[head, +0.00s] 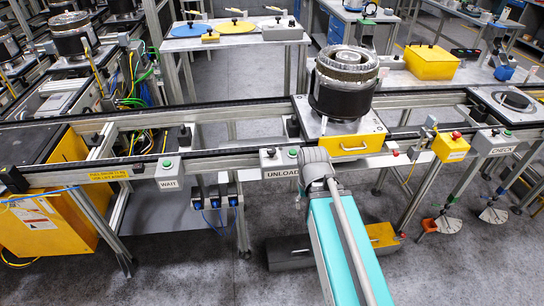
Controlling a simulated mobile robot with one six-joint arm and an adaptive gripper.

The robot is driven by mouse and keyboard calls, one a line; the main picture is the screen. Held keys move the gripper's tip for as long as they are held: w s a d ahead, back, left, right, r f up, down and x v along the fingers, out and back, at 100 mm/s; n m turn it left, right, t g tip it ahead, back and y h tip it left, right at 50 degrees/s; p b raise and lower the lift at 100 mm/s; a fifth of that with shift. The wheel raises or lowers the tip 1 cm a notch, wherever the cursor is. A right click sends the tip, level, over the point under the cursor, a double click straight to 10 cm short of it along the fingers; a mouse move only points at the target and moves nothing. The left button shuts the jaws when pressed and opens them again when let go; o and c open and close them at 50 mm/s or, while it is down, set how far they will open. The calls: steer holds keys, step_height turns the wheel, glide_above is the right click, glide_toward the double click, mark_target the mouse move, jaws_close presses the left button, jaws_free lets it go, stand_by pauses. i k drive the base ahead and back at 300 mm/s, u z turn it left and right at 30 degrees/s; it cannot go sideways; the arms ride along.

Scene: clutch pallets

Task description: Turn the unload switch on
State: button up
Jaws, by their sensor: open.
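The unload switch box (281,163) is a grey box on the front rail of the conveyor, near the middle of the head view. It carries a white label reading "UNLOAD", a small dark knob on its left and a green button on its right. The knob's setting is too small to tell. My arm's grey joint is just right of the box in the picture and overlaps the label's right end. My gripper is not in view.
A pallet with a yellow front (350,146) carries a dark round clutch (343,85) behind my arm. A WAIT box (169,173) is to the left and a CHECK box (494,142) to the right. A yellow box with a red button (451,146) also stands on the rail.

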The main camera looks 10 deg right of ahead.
mark_target(271, 151)
steer(key=u, duration=1.05)
steer(key=i, duration=0.45)
steer(key=z, duration=1)
